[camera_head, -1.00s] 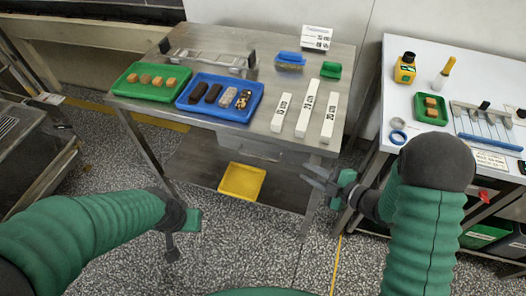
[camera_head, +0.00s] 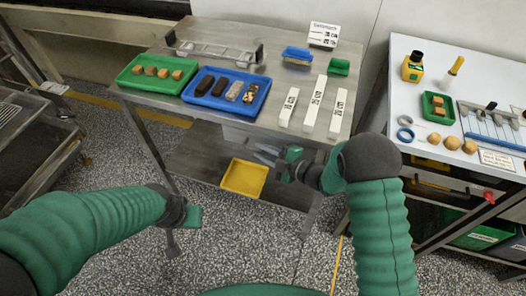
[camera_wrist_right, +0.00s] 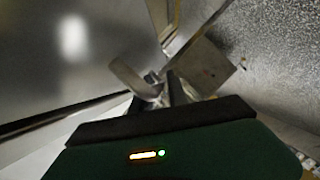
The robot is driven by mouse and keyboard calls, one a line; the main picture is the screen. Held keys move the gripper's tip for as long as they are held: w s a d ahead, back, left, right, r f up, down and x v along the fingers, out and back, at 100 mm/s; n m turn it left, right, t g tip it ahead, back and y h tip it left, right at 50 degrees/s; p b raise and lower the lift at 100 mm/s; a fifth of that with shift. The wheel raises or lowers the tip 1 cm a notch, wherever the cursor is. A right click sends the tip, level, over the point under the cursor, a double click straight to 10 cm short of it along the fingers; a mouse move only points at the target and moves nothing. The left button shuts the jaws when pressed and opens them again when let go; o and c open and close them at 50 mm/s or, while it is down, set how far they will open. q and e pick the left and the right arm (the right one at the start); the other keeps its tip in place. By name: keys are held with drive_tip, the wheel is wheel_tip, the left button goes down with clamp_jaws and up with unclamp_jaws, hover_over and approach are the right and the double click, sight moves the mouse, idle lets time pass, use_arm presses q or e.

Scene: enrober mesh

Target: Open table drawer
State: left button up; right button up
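The steel table (camera_head: 195,35) stands in front of me. Its drawer (camera_head: 238,134) is a grey metal box under the tabletop, partly hidden by the table edge and my right gripper. I cannot tell how far it is pulled out. My right gripper (camera_head: 262,153) is at the drawer front, below the table's front edge, with its fingers apart. In the right wrist view, a curved metal piece (camera_wrist_right: 132,80), seemingly the handle, is beside the fingers (camera_wrist_right: 172,88); contact is unclear. My left gripper (camera_head: 180,228) hangs at the lower left, away from the table; its fingers are unclear.
A green tray (camera_head: 126,82) and blue tray (camera_head: 262,101) with bars, and white labelled blocks (camera_head: 313,104), are on the tabletop. A yellow bin (camera_head: 244,178) is on the lower shelf. A white table (camera_head: 430,155) stands right, with a narrow gap between.

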drive_tip(key=shift+w+a, duration=0.1)
drive_tip(key=shift+a, duration=0.3)
drive_tip(key=shift+d, duration=0.6)
clamp_jaws()
drive_tip(key=shift+a, duration=0.25)
